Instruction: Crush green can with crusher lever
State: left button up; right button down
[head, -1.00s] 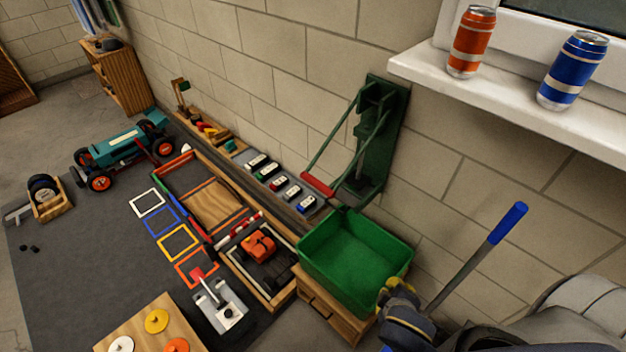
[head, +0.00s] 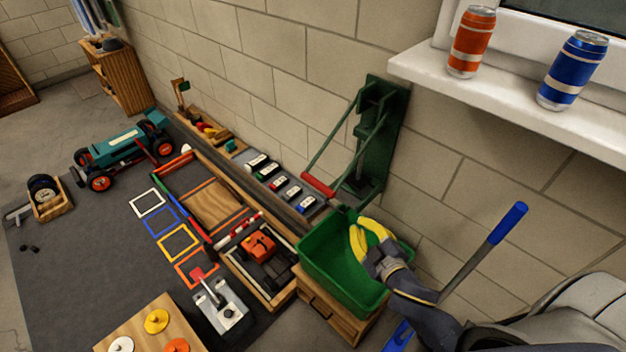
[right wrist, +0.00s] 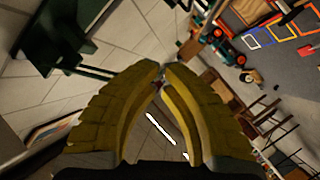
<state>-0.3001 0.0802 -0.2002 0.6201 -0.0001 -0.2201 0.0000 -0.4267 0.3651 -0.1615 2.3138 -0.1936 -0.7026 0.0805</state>
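The dark green can crusher (head: 380,135) is fixed to the wall, with its lever arms angled down to the left and ending in a red handle (head: 318,184). My right gripper (head: 359,238), with yellow fingers, is over the green bin (head: 318,262), below and right of the handle and apart from it. In the right wrist view its fingertips (right wrist: 161,72) nearly meet, with nothing visible between them. Part of the dark green crusher shows there at upper left (right wrist: 62,40). I cannot make out a green can. My left gripper is not in view.
An orange can (head: 471,42) and a blue can (head: 573,72) stand on the white windowsill (head: 510,100). The bin rests on a wooden stand (head: 328,303). A blue-handled tool (head: 508,222) leans near my right arm. Toy cars and coloured frames lie on the floor mat left.

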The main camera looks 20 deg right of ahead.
jog(key=w+a+r+n+y, duration=0.3)
jog(key=a+r+n+y, duration=0.35)
jog(key=r+y, duration=0.55)
jog(key=y, duration=0.1)
send_over(317, 187)
jog(key=s+a, duration=0.2)
jog(key=shift+s+f+n+t, duration=0.15)
jog(key=shift+f+n+t, duration=0.25)
jog(key=shift+f, duration=0.45)
jog(key=shift+n+g+y, duration=0.3)
jog(key=shift+n, duration=0.65)
jog(key=shift+w+d+f, duration=0.15)
jog(key=shift+d+f, duration=0.15)
jog(key=shift+f, duration=0.4)
jog(key=shift+w+d+f, duration=0.1)
jog(key=shift+d+f, duration=0.15)
jog(key=shift+f, duration=0.4)
jog(key=shift+w+d+f, duration=0.15)
jog(key=shift+d+f, duration=0.15)
jog(key=shift+f, duration=0.4)
